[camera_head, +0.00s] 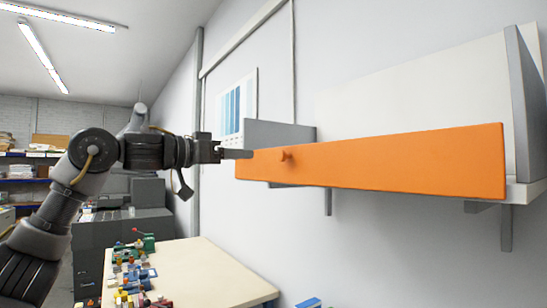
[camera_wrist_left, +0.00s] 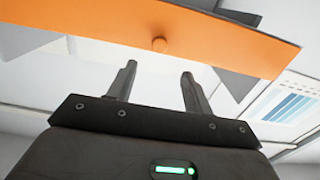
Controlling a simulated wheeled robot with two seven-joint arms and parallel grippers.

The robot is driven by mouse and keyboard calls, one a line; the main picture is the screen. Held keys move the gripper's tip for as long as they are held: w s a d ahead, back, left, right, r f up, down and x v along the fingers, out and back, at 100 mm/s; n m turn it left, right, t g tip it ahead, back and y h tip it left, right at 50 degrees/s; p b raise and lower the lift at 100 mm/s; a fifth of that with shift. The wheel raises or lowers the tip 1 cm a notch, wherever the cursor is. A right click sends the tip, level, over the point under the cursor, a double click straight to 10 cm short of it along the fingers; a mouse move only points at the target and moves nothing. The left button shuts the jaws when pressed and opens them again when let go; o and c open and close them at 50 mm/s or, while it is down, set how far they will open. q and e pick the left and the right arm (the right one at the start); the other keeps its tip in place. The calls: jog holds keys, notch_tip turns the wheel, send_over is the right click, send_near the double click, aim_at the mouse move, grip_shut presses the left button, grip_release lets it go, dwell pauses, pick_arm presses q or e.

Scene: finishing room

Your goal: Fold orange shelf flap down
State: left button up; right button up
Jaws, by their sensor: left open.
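The orange shelf flap (camera_head: 390,165) stands upright along the front of a wall shelf, as a long panel with a small orange knob (camera_head: 286,154) near its left end. In the left wrist view the flap (camera_wrist_left: 205,40) crosses the top, with the knob (camera_wrist_left: 159,44) ahead of the fingers. My left gripper (camera_head: 240,153) is at the flap's left end, its fingers pointing right toward the knob. In the left wrist view the left gripper (camera_wrist_left: 158,80) is open and empty, with a gap between its fingertips and the knob. My right gripper is not in view.
The shelf has grey end panels (camera_head: 526,100) and brackets (camera_head: 328,202) below. A table (camera_head: 205,275) with several small coloured items stands below left. A dark cabinet (camera_head: 148,192) is behind it. The space under the shelf is clear.

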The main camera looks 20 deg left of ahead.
aim_at(279, 156)
pick_arm(q)
jog(key=p+x, duration=0.4)
jog(key=x, duration=0.5)
jog(key=shift+w+d+r+p, duration=0.1)
jog(key=shift+w+r+p, duration=0.05)
jog(key=shift+p, duration=0.2)
jog(key=shift+w+d, duration=0.45)
jog(key=shift+w, duration=0.1)
jog(key=shift+f, duration=0.2)
grip_shut()
